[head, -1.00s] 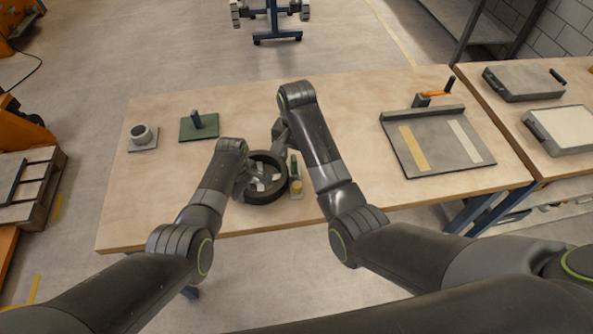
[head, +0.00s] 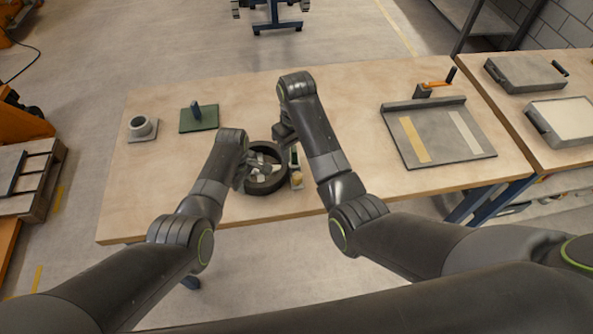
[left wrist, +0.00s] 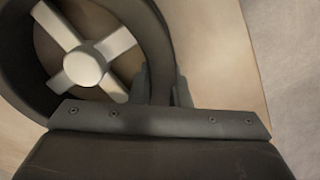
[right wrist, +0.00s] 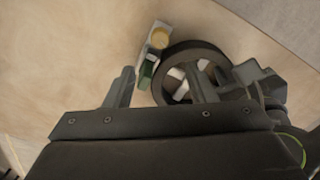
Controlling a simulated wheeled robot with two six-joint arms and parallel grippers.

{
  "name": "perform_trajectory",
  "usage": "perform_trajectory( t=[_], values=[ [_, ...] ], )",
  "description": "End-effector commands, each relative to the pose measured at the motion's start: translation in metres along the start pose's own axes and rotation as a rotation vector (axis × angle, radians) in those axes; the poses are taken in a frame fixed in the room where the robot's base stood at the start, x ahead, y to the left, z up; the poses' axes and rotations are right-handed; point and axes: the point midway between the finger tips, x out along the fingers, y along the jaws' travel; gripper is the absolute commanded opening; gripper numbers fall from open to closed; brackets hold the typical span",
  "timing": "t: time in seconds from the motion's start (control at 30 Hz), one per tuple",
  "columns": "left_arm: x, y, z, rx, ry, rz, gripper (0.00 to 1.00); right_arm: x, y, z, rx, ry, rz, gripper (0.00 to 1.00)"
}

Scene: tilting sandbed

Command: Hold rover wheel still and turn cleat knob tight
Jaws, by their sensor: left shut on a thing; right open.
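The rover wheel (head: 265,188) is a dark ring with pale spokes near the table's front edge. It also shows in the left wrist view (left wrist: 152,50) and the right wrist view (right wrist: 190,49). My left gripper (left wrist: 163,88) is shut on the wheel's rim, at its left side in the head view (head: 243,180). Beside the wheel is a small pale base with a green part (right wrist: 147,72) and a round yellow top (right wrist: 159,39); I cannot tell which part is the cleat knob. My right gripper (right wrist: 160,78) is open and empty, its fingers near the green part and wheel.
A grey cup on a plate (head: 141,128) and a green plate with an upright peg (head: 198,118) stand at the table's left. A grey tray (head: 437,150) with two strips lies at the right.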

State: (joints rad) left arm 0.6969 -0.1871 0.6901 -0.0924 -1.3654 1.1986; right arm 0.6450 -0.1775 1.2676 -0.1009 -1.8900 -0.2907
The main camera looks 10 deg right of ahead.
Motion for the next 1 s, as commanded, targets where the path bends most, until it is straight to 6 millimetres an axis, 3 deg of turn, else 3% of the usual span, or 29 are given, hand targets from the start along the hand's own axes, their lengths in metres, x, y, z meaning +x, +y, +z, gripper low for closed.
perform_trajectory(
  t=[0.3,0.5,0.7,1.0],
  values=[
    [0.0,0.0,0.0,-0.001,0.001,0.0,0.0,0.064,0.0,0.001,0.003,-0.006,-0.001,0.5],
    [0.0,0.0,0.0,-0.001,0.001,0.0,0.0,0.093,0.0,0.001,0.004,-0.005,0.0,0.5],
    [0.0,0.0,0.0,-0.001,0.001,0.0,0.0,0.106,0.0,0.001,0.004,-0.002,0.0,0.5],
    [0.0,0.0,0.0,-0.001,0.001,0.0,0.0,0.108,0.0,0.001,0.004,-0.001,0.0,0.5]
  ],
)
